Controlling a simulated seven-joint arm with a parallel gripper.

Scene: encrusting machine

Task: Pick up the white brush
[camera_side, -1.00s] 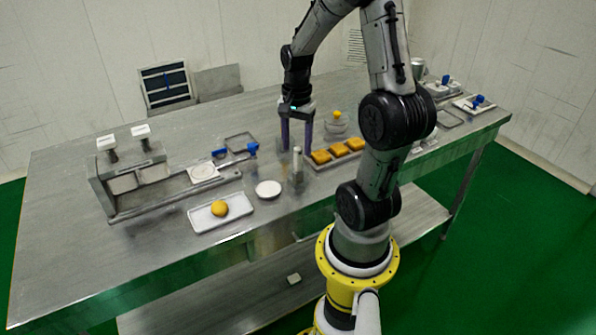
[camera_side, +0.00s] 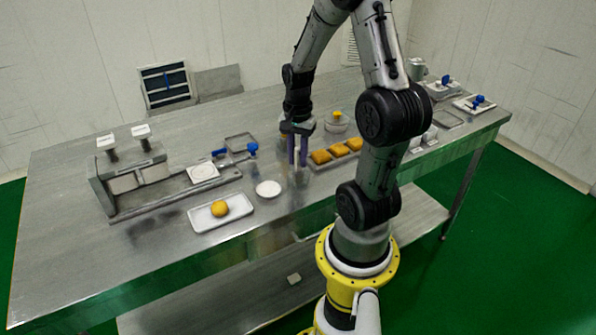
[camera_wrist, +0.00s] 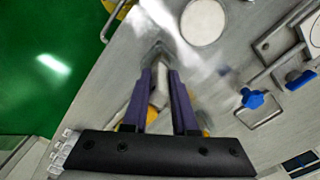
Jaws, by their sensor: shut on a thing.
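My gripper (camera_side: 298,158) has its purple fingers pointing down, low over the steel table near its front edge. It is shut on the white brush (camera_wrist: 159,92), a pale upright piece that shows between the fingers in the wrist view. In the side view the fingers hide most of the brush. The fingers also show in the wrist view (camera_wrist: 160,78). I cannot tell whether the brush's foot touches the table.
A white disc (camera_side: 268,189) lies just left of my gripper. A white tray (camera_side: 240,204) with an orange ball (camera_side: 219,208) is further left. A blue-handled frame (camera_side: 238,143) lies behind left.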

